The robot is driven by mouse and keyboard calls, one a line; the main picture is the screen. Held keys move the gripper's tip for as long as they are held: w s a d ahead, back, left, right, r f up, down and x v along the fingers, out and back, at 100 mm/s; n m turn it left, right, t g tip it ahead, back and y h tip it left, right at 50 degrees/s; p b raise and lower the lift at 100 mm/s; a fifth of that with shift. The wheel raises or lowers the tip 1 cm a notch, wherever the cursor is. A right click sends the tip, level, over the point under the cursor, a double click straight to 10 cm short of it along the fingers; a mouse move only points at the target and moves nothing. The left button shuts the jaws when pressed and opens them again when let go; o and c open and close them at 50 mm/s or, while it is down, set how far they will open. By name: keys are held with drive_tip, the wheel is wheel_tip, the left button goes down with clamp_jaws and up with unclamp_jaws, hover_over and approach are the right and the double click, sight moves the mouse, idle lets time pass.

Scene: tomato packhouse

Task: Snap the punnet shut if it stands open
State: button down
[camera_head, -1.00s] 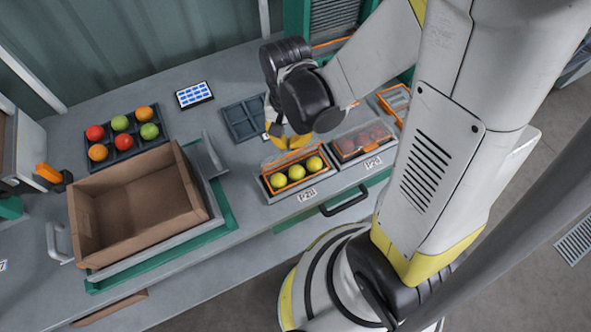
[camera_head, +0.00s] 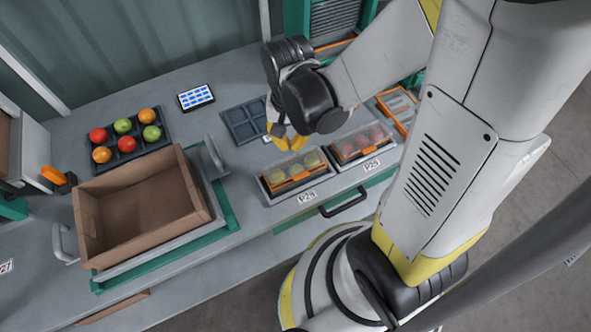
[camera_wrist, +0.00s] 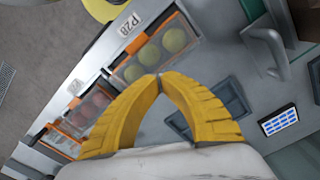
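The punnet (camera_head: 268,190) by the P28 label holds a row of yellow-green tomatoes. Its clear lid with an orange strip (camera_head: 290,181) now lies over them, much like the lid of the punnet beside it. I cannot tell whether its catch is fully snapped. In the wrist view the punnet (camera_wrist: 122,78) shows just past my fingertips. My gripper (camera_head: 285,142) hovers behind the punnet, above the table. Its yellow fingers meet at the tips in the wrist view (camera_wrist: 160,77), with nothing between them.
A lidded punnet of red tomatoes (camera_head: 362,141) stands to the right, by P29. An empty dark tray (camera_head: 242,122) lies behind. A cardboard box (camera_head: 142,205), a tray of mixed tomatoes (camera_head: 126,141) and a tablet (camera_head: 195,96) are on the left.

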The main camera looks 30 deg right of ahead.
wheel_tip(320, 180, up, 6)
drive_tip(key=p, duration=0.4)
drive_tip(key=shift+r, duration=0.1)
idle(0.4)
wheel_tip(320, 180, up, 9)
drive_tip(key=s+n+t+b, duration=0.1)
drive_tip(key=n+t+b, duration=0.5)
drive_tip(key=t, duration=0.1)
drive_tip(key=shift+s, duration=0.2)
